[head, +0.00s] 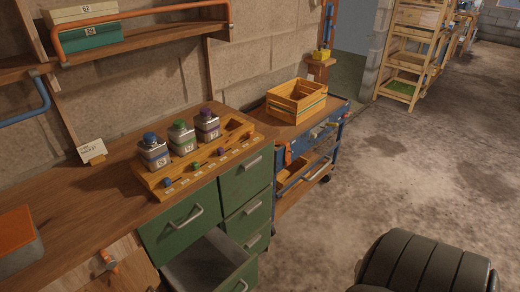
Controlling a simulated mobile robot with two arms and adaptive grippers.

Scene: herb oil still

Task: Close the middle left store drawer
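A green drawer cabinet stands under the wooden worktop (90,200) in the head view. Below its closed top left drawer (182,222), the middle left store drawer (205,262) is pulled out. I look down into its grey interior, and the part that shows looks empty. Its green front and part of its handle reach the bottom edge of the picture, where the rest is cut off. The right column drawers (246,180) are shut. Neither of my grippers is in view.
A wooden rack (160,190) with several capped bottles stands on the worktop above the drawers. A blue cart (335,130) with a wooden crate (296,101) stands to the right. Concrete floor (370,190) is clear there. A dark ribbed shape fills the bottom right; I cannot tell what it is.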

